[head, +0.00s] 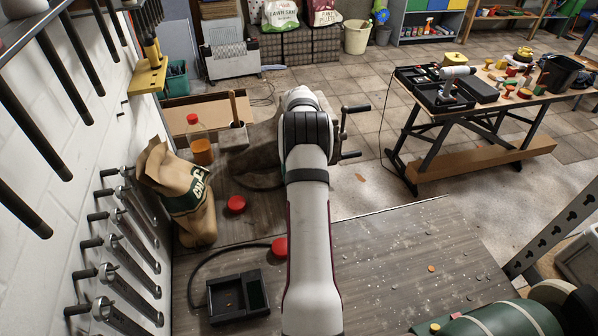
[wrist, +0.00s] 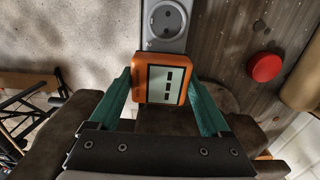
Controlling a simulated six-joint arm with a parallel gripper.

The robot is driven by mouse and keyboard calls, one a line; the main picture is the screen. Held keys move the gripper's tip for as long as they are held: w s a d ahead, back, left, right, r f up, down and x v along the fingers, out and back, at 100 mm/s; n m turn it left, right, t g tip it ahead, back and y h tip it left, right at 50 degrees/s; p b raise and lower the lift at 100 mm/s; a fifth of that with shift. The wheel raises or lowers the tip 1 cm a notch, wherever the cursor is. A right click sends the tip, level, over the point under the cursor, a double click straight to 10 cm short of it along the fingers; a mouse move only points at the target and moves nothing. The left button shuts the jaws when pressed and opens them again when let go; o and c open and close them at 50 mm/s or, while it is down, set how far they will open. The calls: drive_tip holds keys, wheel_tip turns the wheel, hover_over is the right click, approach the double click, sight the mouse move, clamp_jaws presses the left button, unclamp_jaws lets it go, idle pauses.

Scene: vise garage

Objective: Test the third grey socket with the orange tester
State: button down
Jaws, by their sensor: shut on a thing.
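In the wrist view, my gripper (wrist: 162,88) has its two teal fingers closed on an orange tester (wrist: 141,84), which has a light screen with dark marks, too small to read. A grey socket strip (wrist: 166,38) runs up from just beyond the tester to the top edge, with one round socket (wrist: 167,18) facing up. The tester's far end borders the strip in the picture; I cannot tell whether they touch. A small mark beside the socket may be a number. In the head view, my arm hides the gripper, the tester and the strip.
In the head view, a paper bag (head: 185,190), an orange bottle (head: 201,147) and a red disc (head: 236,204) stand on the bench's left side. A black tray (head: 212,303) with a cable lies nearer. The bench's right part (head: 410,260) is mostly clear. Black handles (head: 356,108) stick out beside my arm.

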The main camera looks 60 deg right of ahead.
drive_tip(key=shift+f, duration=0.6)
idle(0.4)
unclamp_jaws()
drive_tip(key=shift+r, duration=0.1)
wheel_tip(320, 180, up, 16)
drive_tip(key=shift+f, duration=0.2)
